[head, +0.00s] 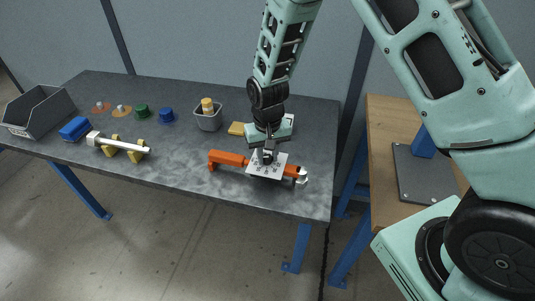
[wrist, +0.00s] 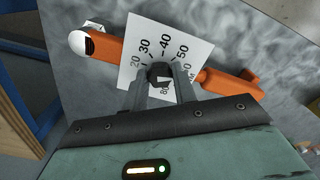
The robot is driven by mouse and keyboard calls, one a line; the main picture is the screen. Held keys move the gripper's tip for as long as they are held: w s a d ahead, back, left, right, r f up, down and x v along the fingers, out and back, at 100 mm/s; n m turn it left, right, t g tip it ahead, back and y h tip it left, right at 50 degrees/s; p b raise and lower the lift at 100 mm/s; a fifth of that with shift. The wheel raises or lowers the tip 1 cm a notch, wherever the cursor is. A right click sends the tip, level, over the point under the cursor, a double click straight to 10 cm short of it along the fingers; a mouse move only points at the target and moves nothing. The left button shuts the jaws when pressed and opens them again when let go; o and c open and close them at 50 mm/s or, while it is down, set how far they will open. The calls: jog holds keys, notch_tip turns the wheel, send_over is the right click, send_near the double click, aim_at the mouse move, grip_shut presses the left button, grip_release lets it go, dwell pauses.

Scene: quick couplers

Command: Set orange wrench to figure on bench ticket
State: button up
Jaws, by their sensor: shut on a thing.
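The orange wrench (head: 228,158) lies on the dark bench top near its front edge, with a pale head at its right end. In the wrist view the orange wrench (wrist: 228,84) runs across behind a white dial plate (wrist: 146,30). The plate carries printed figures, among them 20, 30, 40 and 50. My gripper (wrist: 161,82) is shut on a dark knob (wrist: 157,71) at the plate's middle. The knob's exact setting is not clear. In the head view my gripper (head: 266,155) points down over the plate. I cannot make out a readable bench ticket.
Coloured caps, such as a green one (head: 141,111), and a grey cup (head: 208,122) stand behind. A wooden table (head: 385,215) stands right, past a gap.

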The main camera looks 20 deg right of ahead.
aim_at(268, 157)
jog(key=o, duration=1)
jog(key=shift+r, duration=0.1)
notch_tip(268, 157, up, 17)
jog(key=b, duration=0.2)
jog(key=shift+r, duration=0.1)
jog(key=s+a+n, duration=0.3)
jog(key=s+n, duration=0.1)
jog(key=s, duration=0.9)
jog(key=s+a+n, duration=0.3)
jog(key=s+n, duration=0.1)
jog(key=s, duration=1)
jog(key=shift+s+a+r+n+y, duration=0.2)
jog(key=shift+r+n+y, duration=0.1)
jog(key=shift+r+n, duration=0.15)
